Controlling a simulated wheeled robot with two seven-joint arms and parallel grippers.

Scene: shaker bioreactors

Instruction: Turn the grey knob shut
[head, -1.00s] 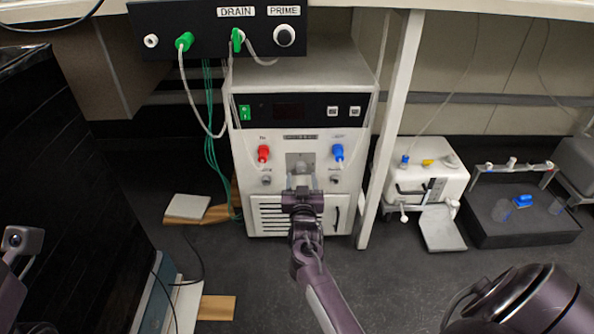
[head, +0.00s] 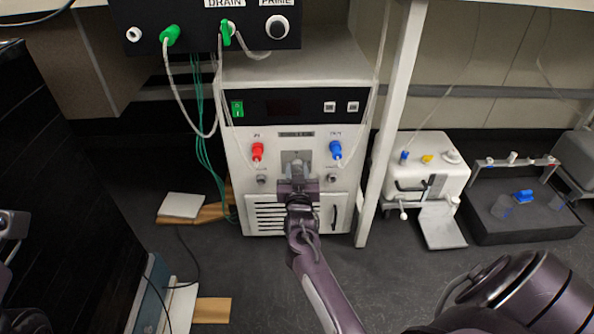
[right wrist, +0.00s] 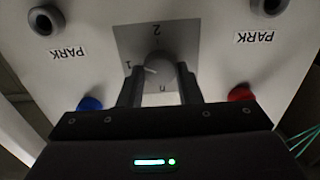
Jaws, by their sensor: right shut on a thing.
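The grey knob (right wrist: 158,68) sits on a square grey dial plate (right wrist: 130,38) in the right wrist view. Marks "1", "2" and a third, partly readable one surround it. A pale line on the knob points left towards "1". My right gripper (right wrist: 160,85) is shut on the knob, one finger on each side. In the head view, my right gripper (head: 297,172) reaches the plate (head: 296,156) on the front of the white machine (head: 235,185) and hides most of the knob. My left gripper is not visible; only part of that arm shows at the left edge.
A red connector (head: 257,151) and a blue connector (head: 336,150) flank the plate, with small grey ports below. A black panel (head: 205,30) with green plugs and tubes hangs above. A white table leg (head: 391,120) stands close on the right.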

